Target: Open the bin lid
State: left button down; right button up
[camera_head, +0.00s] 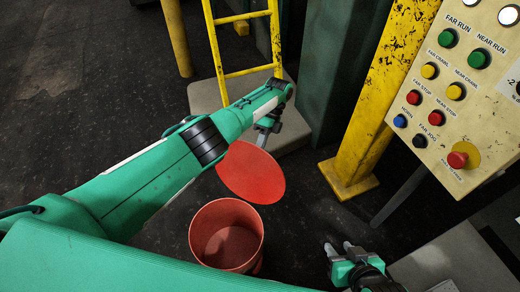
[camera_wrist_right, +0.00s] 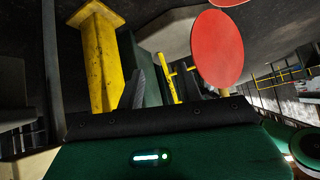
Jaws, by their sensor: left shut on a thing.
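The red round bin (camera_head: 212,220) stands on the dark floor in the lower middle of the head view, with its mouth uncovered and its inside visible. The flat red disc-shaped lid (camera_head: 250,172) is above and beyond the bin's far side, tilted and apart from the mouth. It also shows in the right wrist view (camera_wrist_right: 218,50). My left gripper (camera_head: 264,138) is shut on the lid's far edge; the arm partly hides the grip. My right gripper (camera_head: 338,249) is to the right of the bin, empty, with its two fingers apart.
A control panel (camera_head: 465,85) with several coloured buttons stands at the upper right. A yellow post (camera_head: 362,150) stands beside a dark green machine body (camera_head: 340,60). A yellow ladder (camera_head: 245,45) rises from a grey platform (camera_head: 205,95). The floor at left is clear.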

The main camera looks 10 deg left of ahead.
pick_arm(q)
jog(key=shift+w+a+f+g+b, duration=0.1)
jog(key=shift+w+f+g+b, duration=0.3)
jog(key=shift+f+b, duration=0.15)
pick_arm(e)
jog(key=shift+w+a+t+y, duration=0.7)
jog(key=shift+w+a+t, duration=0.4)
jog(key=shift+a, duration=0.25)
pick_arm(q)
jog(key=c, duration=1.6)
grip_release()
jog(key=shift+o, duration=0.5)
jog(key=shift+w, duration=0.15)
jog(key=shift+r, duration=0.1)
pick_arm(e)
jog(key=shift+w, duration=0.15)
